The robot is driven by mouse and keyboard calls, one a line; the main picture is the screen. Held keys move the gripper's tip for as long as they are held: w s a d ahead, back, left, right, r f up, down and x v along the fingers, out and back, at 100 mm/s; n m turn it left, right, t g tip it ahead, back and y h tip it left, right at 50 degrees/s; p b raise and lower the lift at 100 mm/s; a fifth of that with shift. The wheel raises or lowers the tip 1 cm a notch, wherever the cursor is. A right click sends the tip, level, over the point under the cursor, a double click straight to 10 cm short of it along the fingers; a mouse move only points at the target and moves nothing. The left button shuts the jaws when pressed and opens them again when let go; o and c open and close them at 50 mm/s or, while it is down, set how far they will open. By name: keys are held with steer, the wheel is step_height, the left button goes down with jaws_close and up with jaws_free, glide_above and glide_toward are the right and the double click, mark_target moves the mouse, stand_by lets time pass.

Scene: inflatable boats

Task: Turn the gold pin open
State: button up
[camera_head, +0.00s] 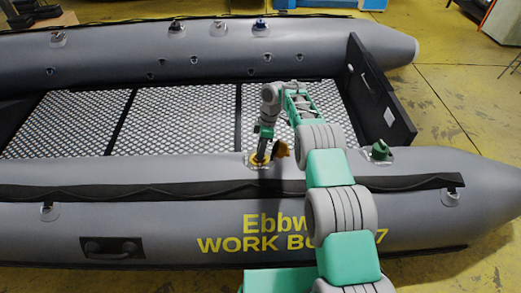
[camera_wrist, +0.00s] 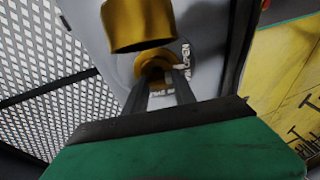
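The gold pin (camera_wrist: 158,76) sits in the gold valve on the boat's near grey tube; in the head view the gold valve (camera_head: 258,159) is at the foot of my arm. A gold cap (camera_wrist: 138,24) stands beside it, large at the top of the wrist view, and it also shows in the head view (camera_head: 281,149). My gripper (camera_wrist: 161,80) points down into the valve with its two dark fingers on either side of the pin. Whether the fingers touch the pin is unclear. The pin's lower part is hidden, and the printed lettering around it is only partly visible.
A green valve cap (camera_head: 379,150) stands to the right on the same tube. The far tube (camera_head: 130,50) carries several more valves. The patterned floor (camera_head: 70,120) lies between the tubes, with a black transom (camera_head: 375,95) at right.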

steer(key=o, duration=0.5)
steer(key=shift+c, duration=0.2)
steer(key=shift+r, duration=0.1)
steer(key=p+v, duration=0.7)
steer(key=p, duration=0.2)
steer(key=shift+r, duration=0.3)
steer(key=shift+w+d, duration=0.1)
steer(key=shift+w, duration=0.05)
